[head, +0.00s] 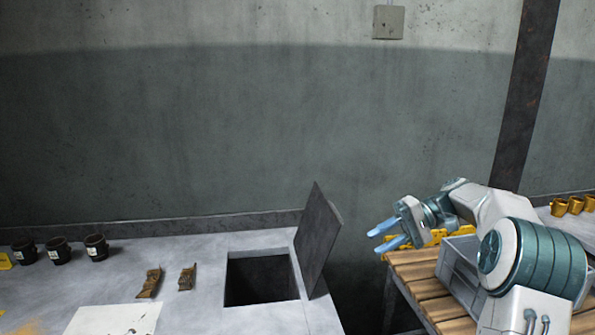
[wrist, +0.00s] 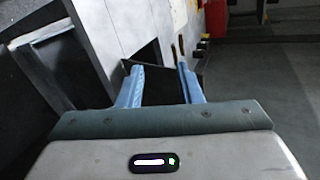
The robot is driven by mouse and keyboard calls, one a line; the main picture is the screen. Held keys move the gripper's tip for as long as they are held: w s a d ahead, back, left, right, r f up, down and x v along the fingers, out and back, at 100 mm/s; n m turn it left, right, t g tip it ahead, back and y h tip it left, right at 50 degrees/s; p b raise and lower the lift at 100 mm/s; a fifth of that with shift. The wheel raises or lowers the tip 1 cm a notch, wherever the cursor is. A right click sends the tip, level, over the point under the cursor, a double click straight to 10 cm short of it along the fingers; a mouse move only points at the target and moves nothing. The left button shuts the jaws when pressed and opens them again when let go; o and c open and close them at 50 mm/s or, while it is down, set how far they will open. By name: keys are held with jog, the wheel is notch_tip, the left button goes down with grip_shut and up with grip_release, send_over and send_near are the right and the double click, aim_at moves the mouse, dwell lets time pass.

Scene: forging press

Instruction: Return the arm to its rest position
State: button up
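My gripper (head: 388,236) is at the right in the head view, in front of the wall and above the left end of a wooden-topped table. Its two blue fingers point left and are spread apart with nothing visible between them. In the wrist view the fingers (wrist: 163,88) also stand apart with a gap between them. My arm reaches in from the lower right, bent, and hides part of the table behind it.
A grey bench (head: 213,312) has a square opening (head: 260,279) with a raised dark lid (head: 318,236). Black cups (head: 58,251) and two brown pieces (head: 150,283) stand on it. The wooden table (head: 414,277) bears a grey crate (head: 457,268) and yellow items. A dark gap separates bench and table.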

jog(key=s+a+m+t+h+p, duration=0.1)
jog(key=s+a+h+p, duration=0.1)
jog(key=s+a+h, duration=0.7)
jog(key=s+d+f+t+h+p, duration=0.1)
jog(key=s+d+f+t+h, duration=0.1)
jog(key=s, duration=0.7)
jog(key=s+d+f+t+h+p, duration=0.1)
jog(key=s+d+f+t, duration=0.1)
jog(key=s, duration=0.8)
jog(key=shift+d+f+t+h, duration=0.2)
jog(key=shift+f+t+h, duration=0.1)
jog(key=shift+h, duration=0.1)
jog(key=shift+s, duration=0.1)
